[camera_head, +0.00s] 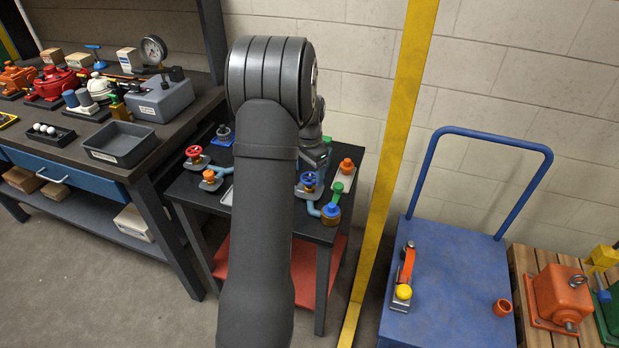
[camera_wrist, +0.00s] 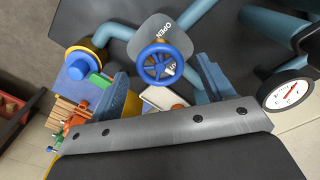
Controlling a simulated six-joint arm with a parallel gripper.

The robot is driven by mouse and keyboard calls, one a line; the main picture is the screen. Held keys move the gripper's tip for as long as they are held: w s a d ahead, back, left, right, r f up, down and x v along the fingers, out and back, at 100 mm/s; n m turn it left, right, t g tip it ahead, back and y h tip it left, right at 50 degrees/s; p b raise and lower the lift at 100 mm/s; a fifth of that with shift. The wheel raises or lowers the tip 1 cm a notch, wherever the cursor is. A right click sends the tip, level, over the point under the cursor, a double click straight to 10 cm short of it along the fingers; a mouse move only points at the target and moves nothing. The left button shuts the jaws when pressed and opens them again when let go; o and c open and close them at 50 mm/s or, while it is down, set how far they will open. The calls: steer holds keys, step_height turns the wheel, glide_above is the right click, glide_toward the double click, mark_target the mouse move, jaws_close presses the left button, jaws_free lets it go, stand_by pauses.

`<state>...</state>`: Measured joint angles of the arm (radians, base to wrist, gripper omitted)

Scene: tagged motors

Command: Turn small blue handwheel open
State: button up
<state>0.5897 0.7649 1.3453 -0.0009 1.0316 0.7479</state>
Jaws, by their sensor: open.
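In the wrist view, the small blue handwheel (camera_wrist: 165,63) has a round rim, spokes and a blue hub. It sits by a grey plate (camera_wrist: 167,27) marked OPEN, with blue-grey pipes around it. My gripper (camera_wrist: 162,72) is open, with one blue-grey finger to the left of the wheel and one to the right. Whether either finger touches the rim I cannot tell.
A yellow-and-blue capped fitting (camera_head: 331,212) and an orange knob (camera_head: 347,165) stand near the wheel. A pressure gauge (camera_wrist: 287,93) is at right in the wrist view. A yellow post (camera_head: 390,160) stands right of the table.

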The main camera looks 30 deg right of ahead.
steer(key=shift+f, duration=1.45)
steer(key=shift+c, duration=0.4)
steer(key=c, duration=0.9)
